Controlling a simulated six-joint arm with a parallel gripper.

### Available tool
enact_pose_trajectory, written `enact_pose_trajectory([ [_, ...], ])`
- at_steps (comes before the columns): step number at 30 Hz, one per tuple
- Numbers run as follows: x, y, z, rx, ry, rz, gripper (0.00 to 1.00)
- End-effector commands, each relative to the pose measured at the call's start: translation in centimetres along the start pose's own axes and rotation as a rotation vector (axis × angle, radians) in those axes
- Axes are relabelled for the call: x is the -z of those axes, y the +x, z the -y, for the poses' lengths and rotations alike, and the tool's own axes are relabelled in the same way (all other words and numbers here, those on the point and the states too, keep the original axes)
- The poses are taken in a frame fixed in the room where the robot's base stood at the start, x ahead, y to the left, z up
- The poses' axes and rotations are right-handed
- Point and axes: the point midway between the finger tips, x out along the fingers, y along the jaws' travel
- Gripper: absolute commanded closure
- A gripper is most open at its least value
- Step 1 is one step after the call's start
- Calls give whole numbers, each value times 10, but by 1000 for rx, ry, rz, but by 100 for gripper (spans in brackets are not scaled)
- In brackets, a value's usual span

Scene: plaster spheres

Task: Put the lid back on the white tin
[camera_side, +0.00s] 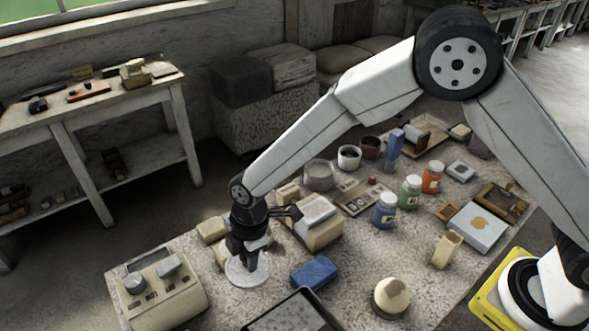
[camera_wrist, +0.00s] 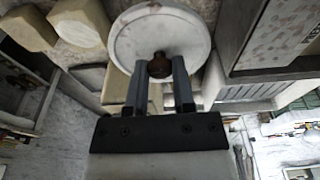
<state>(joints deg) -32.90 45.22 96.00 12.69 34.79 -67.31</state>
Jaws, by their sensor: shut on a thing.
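A round white lid (camera_side: 248,270) is under my gripper (camera_side: 248,252) at the front left of the table. In the wrist view the lid (camera_wrist: 135,38) shows as a flat white disc with a brown knob (camera_wrist: 160,66). My gripper (camera_wrist: 160,72) is shut on that knob, with one finger on each side. I cannot tell whether the lid touches the table. A pale, round, open-looking container (camera_side: 319,176) stands farther back, and a white one with a dark inside (camera_side: 349,157) stands beside it. I cannot tell which is the white tin.
A beige box with knobs (camera_side: 165,290) stands left of the lid. A blue block (camera_side: 314,272) and a dark-framed tablet (camera_side: 293,314) lie to its right. A cream box (camera_side: 318,232) and several jars (camera_side: 385,210) crowd the middle.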

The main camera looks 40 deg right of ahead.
Motion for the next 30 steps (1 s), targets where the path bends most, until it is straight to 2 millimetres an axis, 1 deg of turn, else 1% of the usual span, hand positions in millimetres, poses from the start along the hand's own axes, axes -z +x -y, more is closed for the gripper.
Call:
enact_pose_trajectory([
  [11,0,0,0,-1,0,-1,100],
  [17,1,-7,-1,-2,0,-2,100],
  [20,3,-17,-1,-3,0,-2,100],
  [30,10,-64,-1,-3,0,-2,100],
])
